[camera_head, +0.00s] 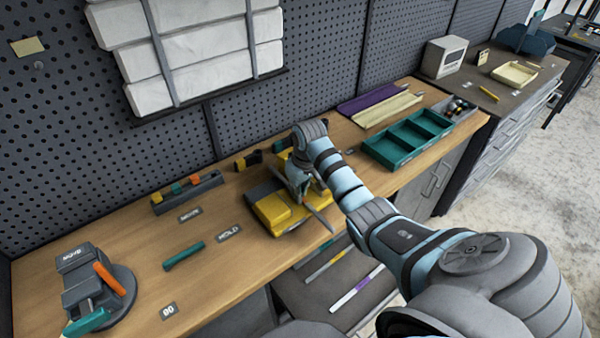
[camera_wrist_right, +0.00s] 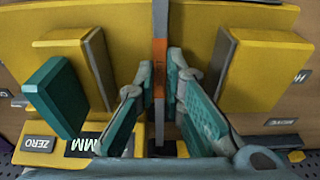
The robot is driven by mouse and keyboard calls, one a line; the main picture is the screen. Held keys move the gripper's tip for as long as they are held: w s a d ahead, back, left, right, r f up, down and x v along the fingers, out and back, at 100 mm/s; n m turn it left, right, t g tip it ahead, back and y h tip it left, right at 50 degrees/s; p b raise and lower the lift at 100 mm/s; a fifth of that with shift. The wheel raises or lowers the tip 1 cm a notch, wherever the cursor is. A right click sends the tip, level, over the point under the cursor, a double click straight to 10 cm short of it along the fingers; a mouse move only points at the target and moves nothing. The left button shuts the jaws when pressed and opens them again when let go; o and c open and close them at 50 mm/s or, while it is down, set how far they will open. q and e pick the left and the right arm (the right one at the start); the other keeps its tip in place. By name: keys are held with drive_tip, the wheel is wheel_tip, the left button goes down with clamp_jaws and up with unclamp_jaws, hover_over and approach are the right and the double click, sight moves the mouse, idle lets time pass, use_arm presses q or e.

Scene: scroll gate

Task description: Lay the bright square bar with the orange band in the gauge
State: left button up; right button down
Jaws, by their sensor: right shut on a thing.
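The bright square bar (camera_wrist_right: 160,18) with its orange band (camera_wrist_right: 160,52) runs lengthwise between my right gripper's fingertips (camera_wrist_right: 160,72) in the right wrist view. The right gripper, also in the head view (camera_head: 300,186), is shut on the bar around the band. The yellow gauge (camera_head: 268,208) is under the gripper. In the wrist view the bar lies between the gauge's grey-faced left block (camera_wrist_right: 72,45) and right block (camera_wrist_right: 262,75), with space on both sides. I cannot tell whether the bar touches the gauge floor. In the head view a grey bar end (camera_head: 320,220) sticks out toward the front. My left gripper is not in view.
A teal bar (camera_head: 184,256) lies on the bench left of the gauge. A vise-like fixture (camera_head: 92,285) stands front left. A rack (camera_head: 187,192) of banded pieces is behind. A green tray (camera_head: 408,138) is right. An open drawer (camera_head: 340,285) with bars is below.

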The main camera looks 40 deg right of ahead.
drive_tip(key=c, duration=1.6)
unclamp_jaws()
drive_tip(key=r, duration=0.2)
drive_tip(key=s+r, duration=0.1)
drive_tip(key=r, duration=0.4)
drive_tip(key=shift+s+r, duration=0.15)
drive_tip(key=shift+r, duration=0.1)
drive_tip(key=shift+f, duration=0.1)
